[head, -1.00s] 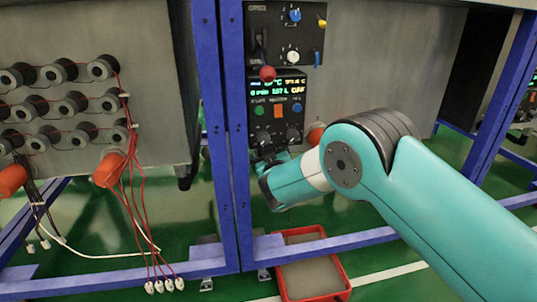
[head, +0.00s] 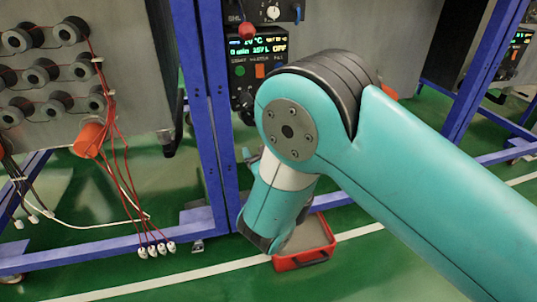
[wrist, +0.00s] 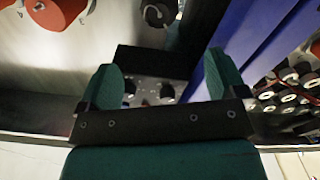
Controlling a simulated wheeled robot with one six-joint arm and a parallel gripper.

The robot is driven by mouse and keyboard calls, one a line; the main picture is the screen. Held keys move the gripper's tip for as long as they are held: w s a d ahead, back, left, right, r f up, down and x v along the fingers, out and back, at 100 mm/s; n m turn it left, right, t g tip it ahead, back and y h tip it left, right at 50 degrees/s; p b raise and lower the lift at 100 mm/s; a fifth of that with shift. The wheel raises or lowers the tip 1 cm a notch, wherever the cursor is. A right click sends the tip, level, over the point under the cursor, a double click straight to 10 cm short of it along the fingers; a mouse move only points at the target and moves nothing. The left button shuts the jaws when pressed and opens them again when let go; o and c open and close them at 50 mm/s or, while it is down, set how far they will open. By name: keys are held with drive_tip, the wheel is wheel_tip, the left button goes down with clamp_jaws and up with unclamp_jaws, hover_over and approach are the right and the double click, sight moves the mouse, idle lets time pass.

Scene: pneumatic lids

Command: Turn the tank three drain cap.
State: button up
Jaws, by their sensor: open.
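Several orange drain caps show. One (head: 90,138) is low on the left tank in the head view, with red wires hanging by it. Another (head: 389,92) just peeks out behind my arm, on the right tank. In the wrist view a large orange cap (wrist: 52,10) is at the upper left, cut by the top edge. I cannot tell which cap is tank three's. My gripper (wrist: 161,78) is open, its teal fingers apart with no cap between them. A dark panel shows beyond them.
A blue frame post (head: 204,110) stands beside the control panel (head: 258,68), partly covered by my arm. A red tray (head: 305,258) lies on the green floor under the right tank. Loose wires with white plugs (head: 155,248) hang at the left.

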drive_tip(key=shift+b+v, duration=0.45)
drive_tip(key=shift+v, duration=0.4)
drive_tip(key=shift+d, duration=0.1)
drive_tip(key=w+d+r+m+g+h+p, duration=0.1)
drive_tip(key=d+r+m+g+h+p, duration=0.1)
drive_tip(key=d+r+m+h, duration=0.3)
drive_tip(key=w+d+r+m+g+h+p, duration=0.1)
drive_tip(key=d+r+m+g+h+p, duration=0.1)
drive_tip(key=d, duration=0.5)
drive_tip(key=s+d+r+m+g+p, duration=0.1)
drive_tip(key=s+d+r+g+p, duration=0.1)
drive_tip(key=s+d+g, duration=0.3)
drive_tip(key=s+a+r+n+g+y+p, duration=0.15)
drive_tip(key=s+r+n+g+y, duration=0.35)
drive_tip(key=s, duration=0.8)
drive_tip(key=s+r+n+g+y+p, duration=0.1)
drive_tip(key=s+r+n+g+p, duration=0.2)
drive_tip(key=s+r, duration=0.75)
wheel_tip(320, 180, up, 35)
drive_tip(key=s+p, duration=0.2)
drive_tip(key=p, duration=3.6)
drive_tip(key=shift+s+a, duration=0.2)
drive_tip(key=shift+s, duration=0.15)
